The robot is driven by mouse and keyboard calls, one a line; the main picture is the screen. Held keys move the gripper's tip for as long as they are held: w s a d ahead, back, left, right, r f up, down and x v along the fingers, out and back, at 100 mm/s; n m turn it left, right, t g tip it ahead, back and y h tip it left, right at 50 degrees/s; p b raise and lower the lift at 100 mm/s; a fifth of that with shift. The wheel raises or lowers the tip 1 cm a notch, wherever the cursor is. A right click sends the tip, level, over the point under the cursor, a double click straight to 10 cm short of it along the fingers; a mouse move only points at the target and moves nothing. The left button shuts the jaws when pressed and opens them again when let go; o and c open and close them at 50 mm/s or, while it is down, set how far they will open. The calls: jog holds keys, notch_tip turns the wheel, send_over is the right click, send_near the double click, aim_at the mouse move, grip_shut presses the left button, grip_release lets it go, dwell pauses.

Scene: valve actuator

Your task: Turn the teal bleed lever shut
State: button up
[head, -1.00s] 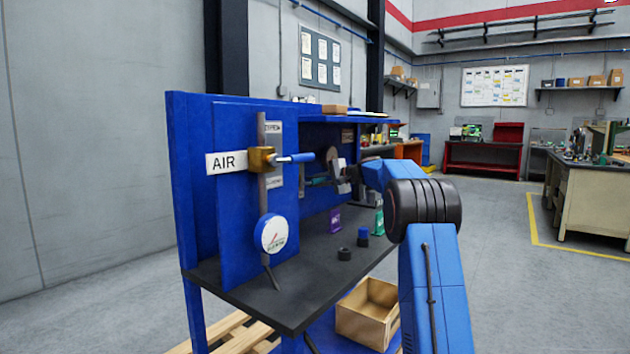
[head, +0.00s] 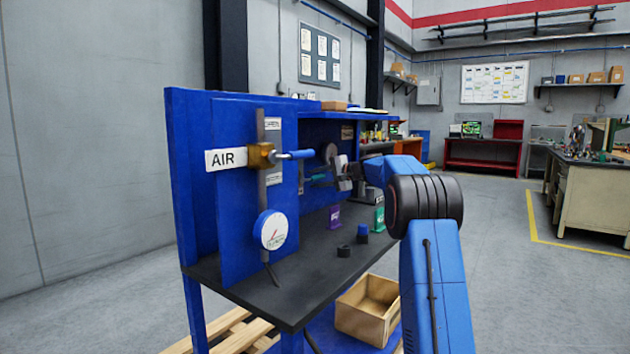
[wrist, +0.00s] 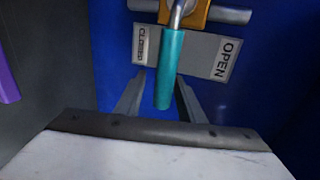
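The teal bleed lever (wrist: 171,70) hangs from a brass-coloured valve body (wrist: 184,11) in the wrist view. Its handle points down in that picture, between a CLOSED label (wrist: 147,44) on the left and an OPEN label (wrist: 226,60) on the right. My gripper (wrist: 161,88) is open, with one finger on each side of the handle's lower end. Gaps seem to show between handle and fingers. In the head view the teal lever (head: 319,177) is small and partly hidden beside my gripper (head: 335,182).
A blue-handled AIR valve (head: 262,156) and a round gauge (head: 272,230) are on the blue panel's near side. Black and blue caps and purple and green tags stand on the dark bench top (head: 300,290). A purple item (wrist: 7,75) shows at the wrist view's left edge.

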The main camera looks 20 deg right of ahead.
jog(key=v, duration=1.6)
jog(key=shift+s+d, duration=0.25)
jog(key=shift+s, duration=0.05)
jog(key=s+a+f+n+g+h, duration=0.1)
jog(key=s+a+f+n+g, duration=0.3)
jog(key=s+a, duration=0.85)
jog(key=s+a+f+n+g+h, duration=0.15)
jog(key=s+a+f, duration=0.45)
jog(key=s+a, duration=0.65)
jog(key=s+a+f+n+g+h, duration=0.1)
jog(key=s+f+n, duration=0.1)
jog(key=s+f, duration=0.4)
jog(key=s+a+f+n+h, duration=0.2)
jog(key=s+f, duration=0.5)
jog(key=s, duration=0.8)
jog(key=s+a+f+n+g+h, duration=0.1)
jog(key=s+f+n+h, duration=0.1)
jog(key=s+f, duration=0.5)
jog(key=s, duration=0.4)
jog(key=shift+a+n+g, duration=0.15)
jog(key=shift+n+g, duration=0.2)
